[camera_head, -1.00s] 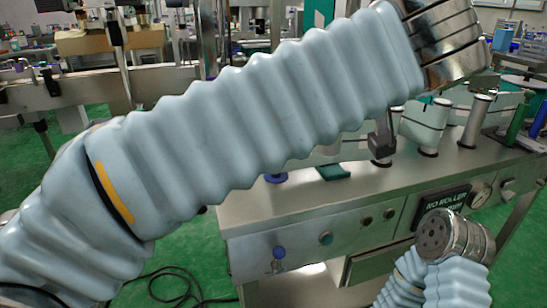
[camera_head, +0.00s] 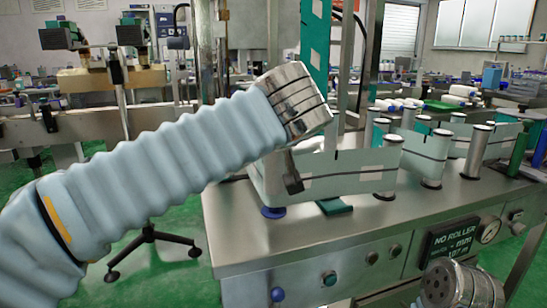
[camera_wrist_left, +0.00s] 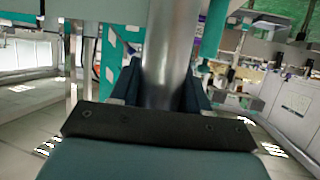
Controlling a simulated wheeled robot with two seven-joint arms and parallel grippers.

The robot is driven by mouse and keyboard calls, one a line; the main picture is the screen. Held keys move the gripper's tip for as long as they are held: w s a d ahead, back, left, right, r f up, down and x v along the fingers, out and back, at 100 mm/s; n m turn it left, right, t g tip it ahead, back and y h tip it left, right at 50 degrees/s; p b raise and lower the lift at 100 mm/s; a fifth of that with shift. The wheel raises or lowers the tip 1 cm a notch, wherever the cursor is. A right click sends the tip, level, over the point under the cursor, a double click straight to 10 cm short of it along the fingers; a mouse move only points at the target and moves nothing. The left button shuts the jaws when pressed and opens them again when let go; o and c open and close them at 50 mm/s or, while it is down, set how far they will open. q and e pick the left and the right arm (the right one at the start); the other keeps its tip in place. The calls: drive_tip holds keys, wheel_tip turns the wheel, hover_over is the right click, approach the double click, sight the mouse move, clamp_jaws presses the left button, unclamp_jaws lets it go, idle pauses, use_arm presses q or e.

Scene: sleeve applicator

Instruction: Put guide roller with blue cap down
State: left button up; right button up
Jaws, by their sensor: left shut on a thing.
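My left gripper (camera_head: 291,172) hangs below the shiny wrist of my left arm, over the left end of the machine top. In the left wrist view, my left gripper (camera_wrist_left: 160,92) is shut on a smooth metal guide roller (camera_wrist_left: 171,48), which stands up between its dark fingers. No blue cap shows on the held roller there. In the head view my wrist and gripper hide the held roller. A blue disc (camera_head: 273,212) sits on the machine top just below my left gripper. My right wrist is at the bottom right, with no right fingers visible.
A pale label web (camera_head: 345,172) runs around several metal rollers (camera_head: 433,158) on the steel machine top (camera_head: 380,222). A flat green block (camera_head: 335,206) lies beside the blue disc. A green post (camera_head: 517,153) stands at the right. The front part of the top is clear.

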use_arm(q)
drive_tip(key=f, duration=0.1)
drive_tip(key=w+f, duration=0.1)
drive_tip(key=f, duration=0.1)
drive_tip(key=w+f+b, duration=0.1)
drive_tip(key=f, duration=0.1)
drive_tip(key=shift+f, duration=0.15)
drive_tip(key=shift+s, duration=0.1)
drive_tip(key=shift+f, duration=0.1)
drive_tip(key=shift+f, duration=0.1)
drive_tip(key=o, duration=1.2)
drive_tip(key=shift+c, duration=0.2)
drive_tip(key=v, duration=1.2)
drive_tip(key=shift+r+b, duration=0.25)
drive_tip(key=shift+b, duration=0.05)
